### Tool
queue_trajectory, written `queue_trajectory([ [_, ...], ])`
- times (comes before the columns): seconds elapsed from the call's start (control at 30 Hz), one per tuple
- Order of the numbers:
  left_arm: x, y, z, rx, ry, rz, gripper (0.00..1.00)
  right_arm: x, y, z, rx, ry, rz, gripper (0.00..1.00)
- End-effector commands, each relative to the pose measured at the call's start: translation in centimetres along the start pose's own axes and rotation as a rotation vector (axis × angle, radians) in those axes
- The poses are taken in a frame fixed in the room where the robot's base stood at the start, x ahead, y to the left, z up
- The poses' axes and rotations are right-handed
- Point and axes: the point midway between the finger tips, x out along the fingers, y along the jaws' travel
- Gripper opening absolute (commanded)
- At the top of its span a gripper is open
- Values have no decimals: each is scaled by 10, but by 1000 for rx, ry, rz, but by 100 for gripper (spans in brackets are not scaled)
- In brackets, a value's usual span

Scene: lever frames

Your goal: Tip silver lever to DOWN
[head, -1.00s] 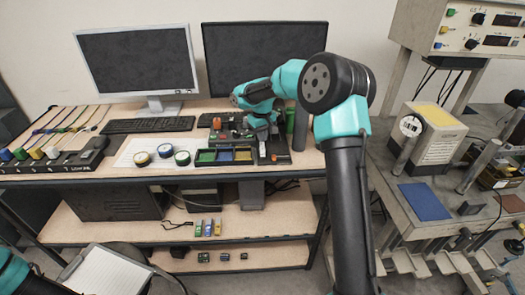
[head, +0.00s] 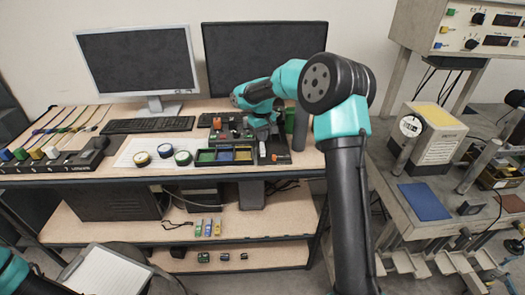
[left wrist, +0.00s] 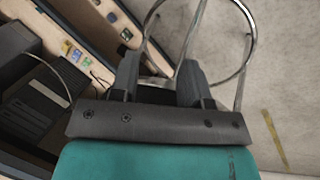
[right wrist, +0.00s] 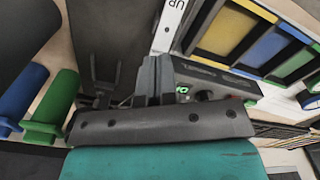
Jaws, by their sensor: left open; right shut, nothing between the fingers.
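My right gripper (head: 266,130) is low over the dark lever panel (head: 272,150) at the right end of the desk's worktop. In the right wrist view its fingers (right wrist: 152,72) are together with nothing between them. An UP label (right wrist: 175,8) lies just beyond the fingertips, and part of a green-lettered label (right wrist: 181,91) shows right of them. I cannot clearly make out the silver lever; the fingers and arm cover much of this area. My left gripper (left wrist: 158,75) is open and empty, away from the panel, above the floor.
A tray with green, blue and yellow compartments (head: 224,164) sits left of the panel. Blue (right wrist: 25,90) and green (right wrist: 58,98) cylinders stand close to the right gripper. Tape rolls (head: 165,150) and a keyboard (head: 147,125) are farther left. A metal ring (left wrist: 205,85) is near my left fingers.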

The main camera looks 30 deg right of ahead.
Motion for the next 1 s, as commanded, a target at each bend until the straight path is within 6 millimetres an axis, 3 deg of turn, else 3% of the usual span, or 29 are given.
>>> queue_trajectory([
  [1.0, 0, 0, 0, 0, 0, 0, 43, 9, 0, 0, 0, -1, 0, 0],
])
